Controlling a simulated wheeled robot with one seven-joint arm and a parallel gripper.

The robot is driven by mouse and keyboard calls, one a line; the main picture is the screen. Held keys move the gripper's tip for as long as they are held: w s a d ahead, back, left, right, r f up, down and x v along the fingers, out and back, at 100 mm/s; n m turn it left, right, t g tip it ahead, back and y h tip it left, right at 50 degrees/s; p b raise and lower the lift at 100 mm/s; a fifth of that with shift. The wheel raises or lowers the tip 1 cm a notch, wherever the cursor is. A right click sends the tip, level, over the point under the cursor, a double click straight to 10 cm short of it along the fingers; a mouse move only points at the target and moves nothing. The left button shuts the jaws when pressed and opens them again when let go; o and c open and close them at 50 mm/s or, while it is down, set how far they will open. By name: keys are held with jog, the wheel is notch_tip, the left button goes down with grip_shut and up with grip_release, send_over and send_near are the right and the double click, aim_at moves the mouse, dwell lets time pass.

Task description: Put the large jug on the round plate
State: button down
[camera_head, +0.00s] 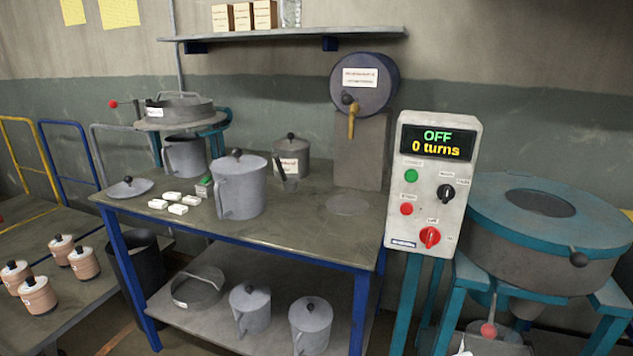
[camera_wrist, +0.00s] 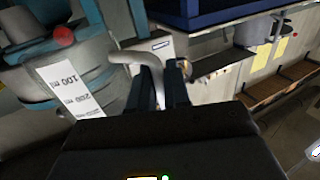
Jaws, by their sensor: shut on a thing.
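In the wrist view, my gripper (camera_wrist: 164,78) is shut on the pale curved handle (camera_wrist: 128,58) of a grey jug (camera_wrist: 75,88). The jug carries a white strip marked in ml, and part of it is cut off by the picture. I cannot tell its full size. In the head view, a large grey lidded jug (camera_head: 240,188) stands upright on the table. A flat round plate (camera_head: 347,205) lies bare on the table below the brass tap. My gripper does not show clearly in the head view.
The table (camera_head: 310,228) also holds white blocks (camera_head: 170,203), a loose lid (camera_head: 130,188) and a lidded pot (camera_head: 291,157). Smaller lidded jugs (camera_head: 250,310) stand on its lower shelf. A control box (camera_head: 434,180) and a teal-framed machine (camera_head: 550,235) stand right of the table.

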jog(key=s+d+f, duration=0.1)
jog(key=s+f, duration=0.2)
jog(key=f, duration=0.8)
jog(key=shift+h, duration=0.3)
jog(key=shift+w, duration=0.15)
